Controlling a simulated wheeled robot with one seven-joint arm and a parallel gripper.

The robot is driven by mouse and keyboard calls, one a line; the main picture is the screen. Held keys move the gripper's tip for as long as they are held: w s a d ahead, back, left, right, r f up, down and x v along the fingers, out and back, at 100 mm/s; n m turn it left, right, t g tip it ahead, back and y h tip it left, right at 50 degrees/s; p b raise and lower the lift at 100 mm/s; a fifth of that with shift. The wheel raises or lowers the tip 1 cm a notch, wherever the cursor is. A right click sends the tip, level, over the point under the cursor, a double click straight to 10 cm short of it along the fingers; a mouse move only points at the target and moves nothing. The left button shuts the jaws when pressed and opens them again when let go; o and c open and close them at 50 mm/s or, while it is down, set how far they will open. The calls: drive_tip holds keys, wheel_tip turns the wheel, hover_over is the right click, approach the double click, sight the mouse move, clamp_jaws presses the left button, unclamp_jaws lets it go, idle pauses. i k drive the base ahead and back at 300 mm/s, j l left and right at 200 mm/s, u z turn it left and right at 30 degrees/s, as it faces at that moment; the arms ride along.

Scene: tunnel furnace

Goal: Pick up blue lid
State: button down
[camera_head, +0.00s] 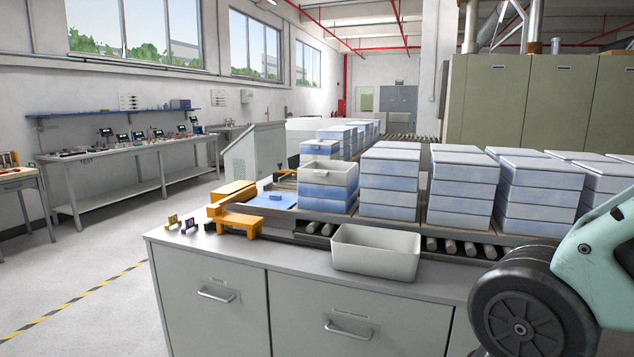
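A flat blue lid (270,200) lies at the left end of the roller line, beside an orange-yellow bracket (238,215) and left of the nearest stack of boxes. It has a small raised part on top. Part of my arm shows large at the lower right. My gripper is not in view.
Stacks of pale blue-white boxes (388,183) stand along the roller conveyor (450,243). An empty white bin (376,252) sits on the grey cabinet (290,268) in front. The floor at left is open.

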sight(275, 199)
drive_tip(key=i+j, duration=0.5)
drive_tip(key=j, duration=0.2)
drive_tip(key=i+j+z, duration=0.1)
drive_tip(key=i+j, duration=0.15)
drive_tip(key=j, duration=0.15)
drive_tip(key=i+j, duration=0.25)
drive_tip(key=j+z, duration=0.05)
drive_tip(key=j, duration=0.05)
